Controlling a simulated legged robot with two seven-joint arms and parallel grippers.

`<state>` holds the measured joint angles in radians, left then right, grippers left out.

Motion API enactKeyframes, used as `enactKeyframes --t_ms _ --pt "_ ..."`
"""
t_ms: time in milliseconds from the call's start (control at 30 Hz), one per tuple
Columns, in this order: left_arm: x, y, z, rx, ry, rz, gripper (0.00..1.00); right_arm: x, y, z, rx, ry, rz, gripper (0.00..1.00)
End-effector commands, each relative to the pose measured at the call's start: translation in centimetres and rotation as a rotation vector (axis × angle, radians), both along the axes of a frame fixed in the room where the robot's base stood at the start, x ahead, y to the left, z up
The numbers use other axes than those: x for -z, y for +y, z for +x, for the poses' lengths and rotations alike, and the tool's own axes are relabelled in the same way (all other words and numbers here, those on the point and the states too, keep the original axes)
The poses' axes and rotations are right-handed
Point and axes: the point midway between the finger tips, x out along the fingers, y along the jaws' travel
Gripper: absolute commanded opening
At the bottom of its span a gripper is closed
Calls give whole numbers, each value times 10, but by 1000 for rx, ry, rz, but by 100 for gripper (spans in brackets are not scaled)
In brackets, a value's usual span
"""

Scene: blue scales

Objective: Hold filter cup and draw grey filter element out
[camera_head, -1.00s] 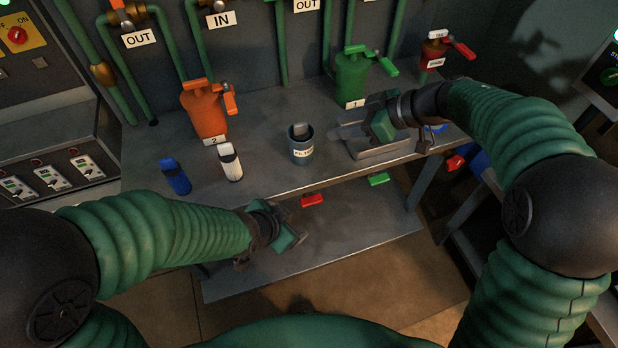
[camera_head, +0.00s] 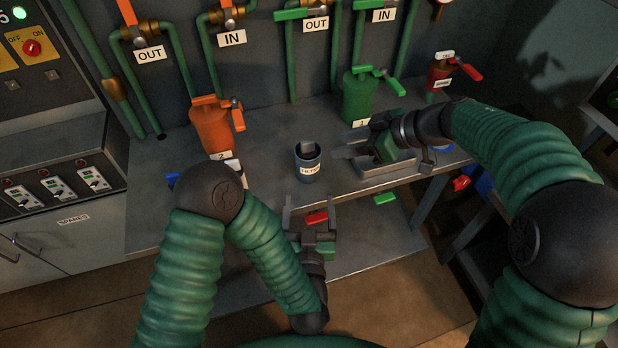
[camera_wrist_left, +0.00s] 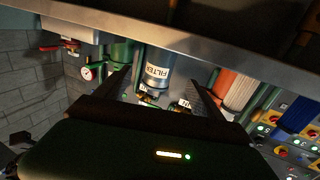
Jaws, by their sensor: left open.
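The blue-grey filter cup (camera_head: 308,168) stands upright on the bench near its front edge, with a "FILTER" label. The grey filter element (camera_head: 306,147) sits in it, its top above the rim. My left gripper (camera_head: 313,202) is open and empty in front of the bench edge, its fingers pointing towards the cup and apart from it. The cup also shows in the left wrist view (camera_wrist_left: 158,68), inverted, beyond and between the open fingers. My right gripper (camera_head: 342,144) is to the right of the cup, fingers pointing left towards it, apparently open and not touching it.
Orange housing 2 (camera_head: 212,128) and green housing 1 (camera_head: 358,98) stand behind on the bench. A grey tray (camera_head: 385,170) lies under my right gripper. Blue and white cartridges at left are mostly hidden by my left arm. A red handle (camera_head: 317,217) and a green handle (camera_head: 385,198) show below the bench edge.

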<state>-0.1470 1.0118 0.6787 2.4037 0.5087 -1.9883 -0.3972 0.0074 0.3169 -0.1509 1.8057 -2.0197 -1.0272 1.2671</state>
Motion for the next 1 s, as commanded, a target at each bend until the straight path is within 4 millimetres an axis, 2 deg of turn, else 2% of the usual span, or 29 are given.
enactKeyframes --t_ms 67,400,600,767,1000 --pt "-1 5 17 -12 -4 -4 78 0 0 0 0 0 0 36" --pt "-2 1 99 -4 -7 -1 78 0 -1 0 0 0 1 36" --pt "-1 0 137 -2 -5 0 78 0 -1 0 0 0 1 36" --pt "-2 0 151 0 -6 1 78 0 -1 0 0 0 1 36" --pt "-2 -1 153 2 -5 2 78 0 -1 0 0 0 1 36"
